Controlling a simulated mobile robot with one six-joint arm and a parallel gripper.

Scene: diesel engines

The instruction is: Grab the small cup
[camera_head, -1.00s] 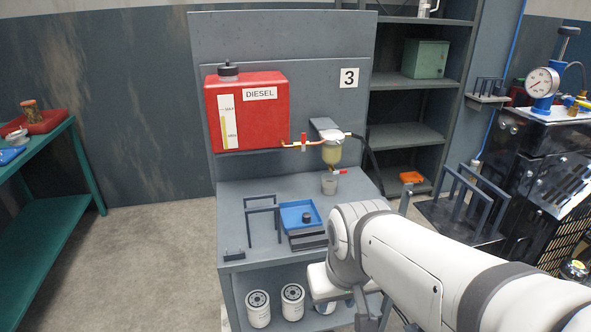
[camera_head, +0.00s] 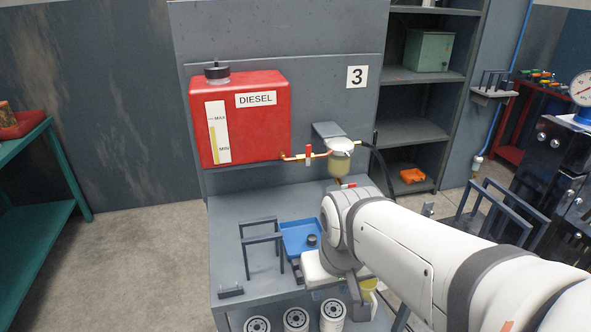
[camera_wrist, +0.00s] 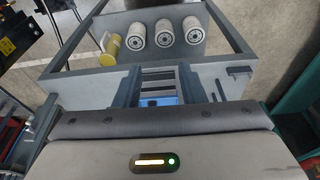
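The small cup does not show in either current view. In the head view my arm covers the spot below the fuel filter (camera_head: 340,165), where the cup stood earlier. My gripper (camera_head: 358,308) is over the front of the grey bench (camera_head: 235,215), pointing down. In the wrist view my gripper (camera_wrist: 159,72) shows two fingers apart, with nothing held between them. A blue tray (camera_wrist: 158,102) and dark blocks show in the gap.
A red diesel tank (camera_head: 240,120) hangs on the back panel. A grey frame (camera_head: 262,241) stands beside the blue tray (camera_head: 296,229). White filters (camera_head: 296,320) and a yellow cylinder (camera_wrist: 108,48) are on the lower shelf. A green table (camera_head: 40,225) is at left.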

